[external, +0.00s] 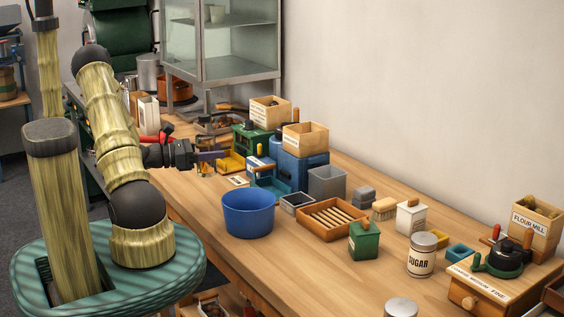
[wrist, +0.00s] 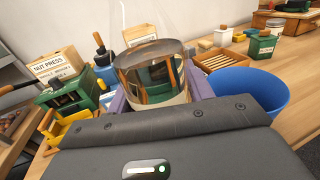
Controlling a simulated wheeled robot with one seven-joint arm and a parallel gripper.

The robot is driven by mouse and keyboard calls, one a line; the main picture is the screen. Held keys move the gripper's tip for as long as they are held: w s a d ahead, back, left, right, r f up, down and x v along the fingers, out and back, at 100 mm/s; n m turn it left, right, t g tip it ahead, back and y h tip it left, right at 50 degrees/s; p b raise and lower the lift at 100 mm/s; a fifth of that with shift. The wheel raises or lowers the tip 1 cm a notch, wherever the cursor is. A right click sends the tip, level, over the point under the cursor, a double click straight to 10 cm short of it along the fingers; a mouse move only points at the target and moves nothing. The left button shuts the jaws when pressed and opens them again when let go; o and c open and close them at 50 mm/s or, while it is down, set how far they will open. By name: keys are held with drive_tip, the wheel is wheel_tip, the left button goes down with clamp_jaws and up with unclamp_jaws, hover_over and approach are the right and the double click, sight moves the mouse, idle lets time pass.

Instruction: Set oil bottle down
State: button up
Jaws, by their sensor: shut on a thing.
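The oil bottle (wrist: 150,72) is a shiny, see-through cylinder with a brownish top edge, held upright or nearly so in the wrist view. My gripper (wrist: 158,88), with purple fingers, is shut on it, one finger on each side. In the external view my gripper (external: 208,156) reaches over the left part of the workbench, beside a yellow tray (external: 231,161). The bottle is small and partly hidden there. I cannot tell whether its base touches the bench.
A blue bucket (external: 248,215) stands on the bench (external: 340,265) to the right of my gripper. The green nut press (external: 249,139) and blue machine (external: 298,171) stand close behind. A slatted wooden tray (external: 331,219) lies further right. A glass cabinet (external: 222,45) stands at the back.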

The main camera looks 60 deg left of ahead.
sight(213, 171)
drive_tip(key=shift+f, duration=2.9)
drive_tip(key=shift+f, duration=2.1)
drive_tip(key=shift+f, duration=0.1)
drive_tip(key=o, duration=1.1)
drive_tip(key=shift+o, duration=0.2)
